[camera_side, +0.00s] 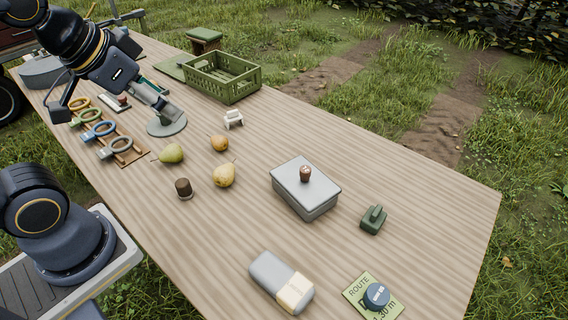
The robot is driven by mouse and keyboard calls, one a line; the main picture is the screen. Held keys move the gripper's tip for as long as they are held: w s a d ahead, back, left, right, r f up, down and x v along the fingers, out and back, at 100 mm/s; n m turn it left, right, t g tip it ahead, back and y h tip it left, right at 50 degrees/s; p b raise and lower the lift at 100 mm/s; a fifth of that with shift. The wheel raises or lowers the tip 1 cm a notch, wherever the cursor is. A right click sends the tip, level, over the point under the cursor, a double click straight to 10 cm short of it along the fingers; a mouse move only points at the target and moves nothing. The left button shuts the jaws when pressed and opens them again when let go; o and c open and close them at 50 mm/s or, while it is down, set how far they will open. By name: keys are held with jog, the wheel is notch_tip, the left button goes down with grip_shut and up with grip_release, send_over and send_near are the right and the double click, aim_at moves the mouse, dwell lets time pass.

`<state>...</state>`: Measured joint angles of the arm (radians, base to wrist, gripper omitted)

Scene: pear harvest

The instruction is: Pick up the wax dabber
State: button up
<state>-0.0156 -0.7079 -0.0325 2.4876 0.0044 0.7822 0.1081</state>
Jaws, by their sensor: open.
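The wax dabber cannot be told for certain. It may be the small brown knob-like piece with a pale tip (306,173), upright on the lid of a grey box (318,190). It may instead be the short dark brown cylinder (183,187) standing on the table left of the yellow pear. My gripper (108,68) is at the upper left, over the far left part of the table. It is open, apart from both pieces. I see nothing held in it. Part of its fingers is hard to make out against the arm.
Pears (224,175) lie mid-table beside a small white item (233,118). A green crate (240,78) stands at the back. Coloured rings (98,130) sit on a wooden rack by a grey disc (166,127). A green block (373,219), grey case (268,268) and route card (358,284) lie in front.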

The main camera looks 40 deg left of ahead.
jog(key=w+a+f+g+y, duration=0.1)
jog(key=w+a+f, duration=0.2)
jog(key=w+f, duration=0.1)
jog(key=n+g+h, duration=0.1)
jog(key=n+g, duration=0.3)
send_over(181, 182)
jog(key=f, duration=1.6)
jog(key=s+f, duration=0.1)
jog(key=f, duration=0.7)
jog(key=shift+f, duration=0.35)
jog(key=shift+w+f, duration=0.2)
jog(key=shift+f, duration=0.8)
jog(key=shift+w+f, duration=0.2)
jog(key=shift+f, duration=0.85)
jog(key=shift+w+f, duration=0.2)
jog(key=shift+f, duration=0.8)
jog(key=c, duration=1.2)
jog(key=shift+c, duration=0.2)
